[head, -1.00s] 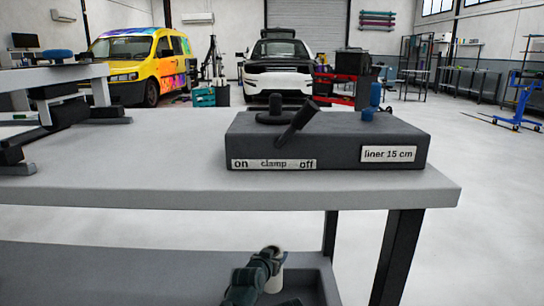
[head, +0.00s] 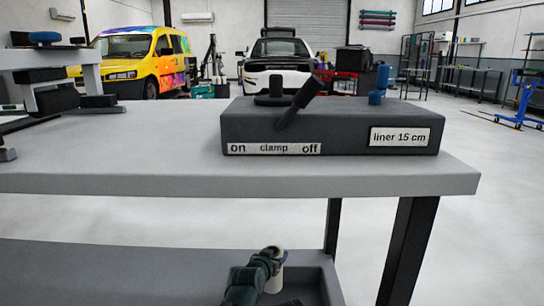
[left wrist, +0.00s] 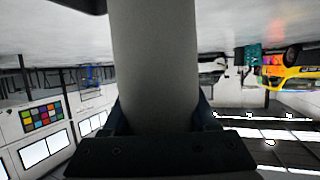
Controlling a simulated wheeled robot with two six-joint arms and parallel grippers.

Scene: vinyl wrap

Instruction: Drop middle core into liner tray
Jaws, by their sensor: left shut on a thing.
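My left gripper (head: 266,264) is low in the head view, in front of the table and above the lower shelf level. It is shut on a pale grey-white core (head: 275,283), whose end shows beside the fingers. In the left wrist view the core (left wrist: 157,65) is a thick smooth cylinder running up the middle, between the dark fingers (left wrist: 160,118). A dark raised rim (head: 329,283) lies right of the gripper at lower shelf level; I cannot tell whether it is the liner tray. My right gripper is not in view.
A dark clamp box (head: 335,128) with a lever (head: 300,100) and a "liner 15 cm" label (head: 400,137) stands on the grey table (head: 130,165). A dark table leg (head: 408,250) stands at the right. A dark stand (head: 60,98) is at the left. Open floor lies right of the table.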

